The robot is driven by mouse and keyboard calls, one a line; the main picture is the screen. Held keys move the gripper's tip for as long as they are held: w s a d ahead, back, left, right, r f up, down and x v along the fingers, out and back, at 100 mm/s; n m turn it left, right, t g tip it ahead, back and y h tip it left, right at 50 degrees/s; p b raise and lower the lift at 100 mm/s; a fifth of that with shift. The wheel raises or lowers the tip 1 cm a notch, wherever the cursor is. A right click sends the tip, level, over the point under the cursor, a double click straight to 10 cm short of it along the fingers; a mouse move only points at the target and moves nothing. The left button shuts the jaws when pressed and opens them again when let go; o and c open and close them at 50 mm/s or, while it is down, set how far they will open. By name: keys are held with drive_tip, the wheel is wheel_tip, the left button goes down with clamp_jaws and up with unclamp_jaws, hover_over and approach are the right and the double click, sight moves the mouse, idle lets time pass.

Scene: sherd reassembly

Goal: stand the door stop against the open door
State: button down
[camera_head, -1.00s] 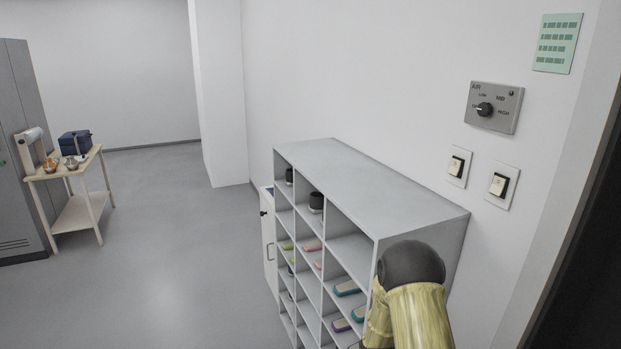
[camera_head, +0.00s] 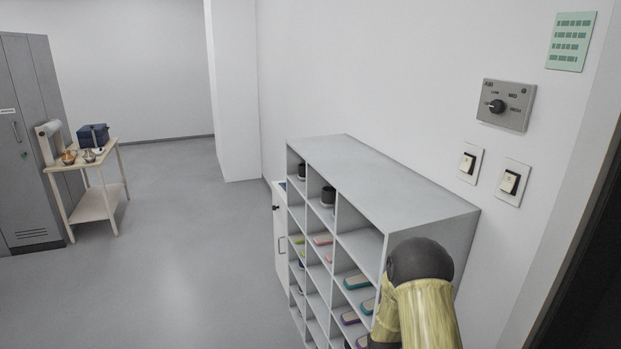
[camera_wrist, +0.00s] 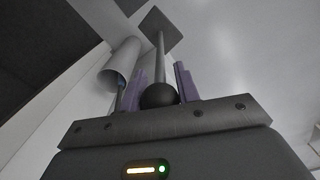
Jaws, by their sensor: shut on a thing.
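In the wrist view, my gripper (camera_wrist: 160,88) has two purple fingers closed about the dark ball end of a rod. The rod runs away from the ball to a flat grey square plate; this looks like the door stop (camera_wrist: 160,50). It is held at its ball, and I cannot see whether the plate touches anything. The head view shows neither my gripper nor the door stop. A dark upright surface (camera_head: 590,270) fills the right edge of the head view; I cannot tell whether it is the open door or a doorway.
A grey pigeonhole shelf (camera_head: 400,190) with shoes and cups stands along the wall close to my arm. A switch panel (camera_head: 507,104) and two light switches are on the wall. A small wooden table (camera_head: 95,200) and grey lockers (camera_head: 30,130) stand left. The floor between is clear.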

drive_tip(key=shift+w+a, duration=0.15)
drive_tip(key=shift+a, duration=0.1)
drive_tip(key=s+d+f+m+b, duration=0.6)
drive_tip(key=s+f+b, duration=0.1)
drive_tip(key=f+b, duration=0.6)
drive_tip(key=s+d+f+m+b, duration=0.6)
drive_tip(key=f+b, duration=0.8)
drive_tip(key=f, duration=0.3)
drive_tip(key=s+d+f+m+b, duration=0.7)
drive_tip(key=d+f+m+b, duration=0.1)
drive_tip(key=f+b, duration=0.6)
drive_tip(key=shift+s+d+f, duration=0.25)
drive_tip(key=shift+s+f, duration=0.1)
drive_tip(key=shift+f, duration=0.3)
